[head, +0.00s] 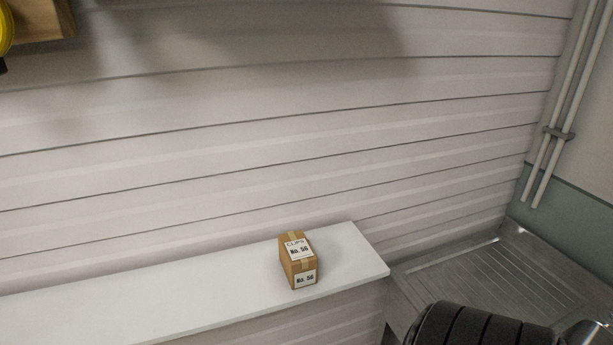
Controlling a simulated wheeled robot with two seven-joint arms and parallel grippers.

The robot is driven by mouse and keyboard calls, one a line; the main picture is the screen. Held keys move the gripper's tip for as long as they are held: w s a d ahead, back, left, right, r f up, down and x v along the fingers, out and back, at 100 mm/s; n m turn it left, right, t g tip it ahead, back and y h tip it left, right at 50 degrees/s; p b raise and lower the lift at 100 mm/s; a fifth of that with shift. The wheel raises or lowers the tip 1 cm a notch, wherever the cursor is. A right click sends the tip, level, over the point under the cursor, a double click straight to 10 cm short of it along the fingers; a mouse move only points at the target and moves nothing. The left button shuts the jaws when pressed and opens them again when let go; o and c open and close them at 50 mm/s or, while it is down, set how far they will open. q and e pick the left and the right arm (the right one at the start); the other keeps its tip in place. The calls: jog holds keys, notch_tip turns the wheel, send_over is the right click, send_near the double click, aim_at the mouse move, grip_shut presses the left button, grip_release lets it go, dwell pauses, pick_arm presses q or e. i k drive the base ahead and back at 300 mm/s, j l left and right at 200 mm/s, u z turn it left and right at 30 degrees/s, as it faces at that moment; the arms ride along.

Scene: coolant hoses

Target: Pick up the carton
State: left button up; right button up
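A small brown carton (297,262) stands on a white shelf (200,310), near the shelf's right end. It has white labels reading "CLIPS No. 56" on top and "No. 56" on its front, and a strip of tape. No gripper shows in the head view, and nothing touches the carton.
A pale slatted wall (280,130) rises behind the shelf. A ribbed metal surface (490,275) lies to the right, with a black ribbed object (480,328) at the bottom edge. Pipes (565,110) run up the right corner. A wooden piece (42,18) is at upper left.

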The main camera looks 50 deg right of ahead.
aim_at(298, 259)
jog(key=z, duration=1.5)
